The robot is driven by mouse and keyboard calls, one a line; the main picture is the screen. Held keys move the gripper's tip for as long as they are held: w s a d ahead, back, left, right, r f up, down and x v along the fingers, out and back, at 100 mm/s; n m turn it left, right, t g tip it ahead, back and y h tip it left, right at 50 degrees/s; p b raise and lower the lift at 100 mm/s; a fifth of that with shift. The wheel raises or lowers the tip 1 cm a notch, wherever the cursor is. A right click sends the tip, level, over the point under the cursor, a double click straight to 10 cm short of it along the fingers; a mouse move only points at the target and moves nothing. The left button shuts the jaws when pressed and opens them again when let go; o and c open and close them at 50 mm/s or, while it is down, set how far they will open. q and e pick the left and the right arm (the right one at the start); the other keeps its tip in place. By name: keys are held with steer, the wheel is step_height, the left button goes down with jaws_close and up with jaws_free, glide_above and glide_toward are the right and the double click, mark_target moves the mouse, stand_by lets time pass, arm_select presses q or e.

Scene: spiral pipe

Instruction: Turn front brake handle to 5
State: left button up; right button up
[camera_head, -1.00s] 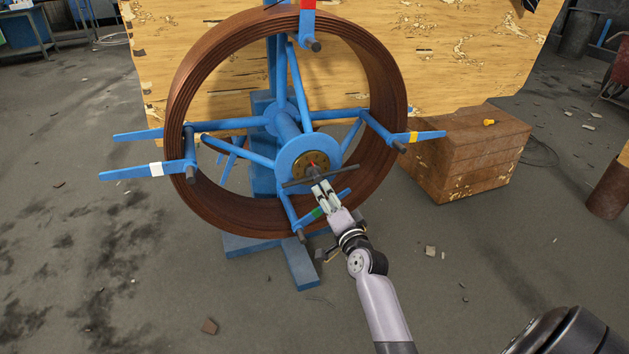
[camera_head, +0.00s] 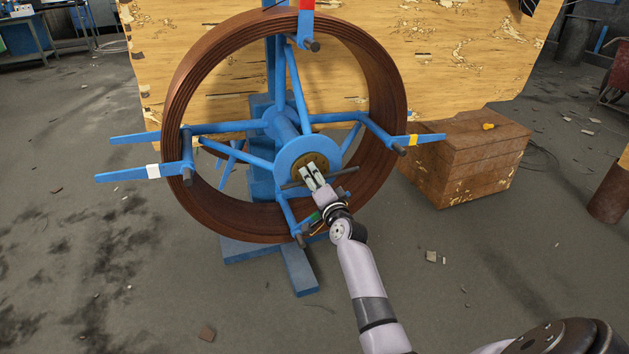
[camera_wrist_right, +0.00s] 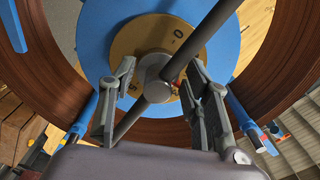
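The front brake handle (camera_head: 335,173) is a thin dark grey bar through a round hub (camera_wrist_right: 155,78), at the centre of the blue spool. In the wrist view the bar (camera_wrist_right: 203,37) slants from lower left to upper right. Behind it is a brass dial (camera_wrist_right: 127,42) with a 0 near the top and a 5 at lower left. A small red mark shows beside the hub. My right gripper (camera_head: 310,172) is open, its fingers (camera_wrist_right: 160,85) on either side of the hub; contact cannot be told. My left gripper is not in view.
A brown pipe coil (camera_head: 392,100) rings the blue spool frame, whose arms carry coloured bands, including white (camera_head: 153,171) and yellow (camera_head: 413,140). A blue stand (camera_head: 304,272) is below. A wooden crate (camera_head: 465,160) stands at right. The floor in front is mostly clear.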

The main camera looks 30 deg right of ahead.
jaws_close()
stand_by(0.3)
stand_by(0.3)
steer(key=shift+r+m, duration=0.1)
steer(key=shift+m, duration=0.3)
steer(key=m+p, duration=0.1)
steer(key=m, duration=0.2)
steer(key=shift+r, duration=0.1)
steer(key=m+p, duration=0.1)
steer(key=m, duration=0.2)
steer(key=shift+r+m, duration=0.1)
steer(key=shift+m, duration=0.2)
steer(key=shift+m+p, duration=0.4)
steer(key=shift+m, duration=0.6)
steer(key=m+p, duration=0.1)
steer(key=m, duration=0.3)
steer(key=shift+d+r, duration=0.1)
steer(key=shift+d, duration=0.05)
steer(key=m+p, duration=0.1)
steer(key=m, duration=0.3)
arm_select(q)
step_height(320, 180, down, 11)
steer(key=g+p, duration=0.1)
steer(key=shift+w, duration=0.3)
arm_select(e)
steer(key=shift+d+m, duration=0.2)
steer(key=shift+m, duration=1.5)
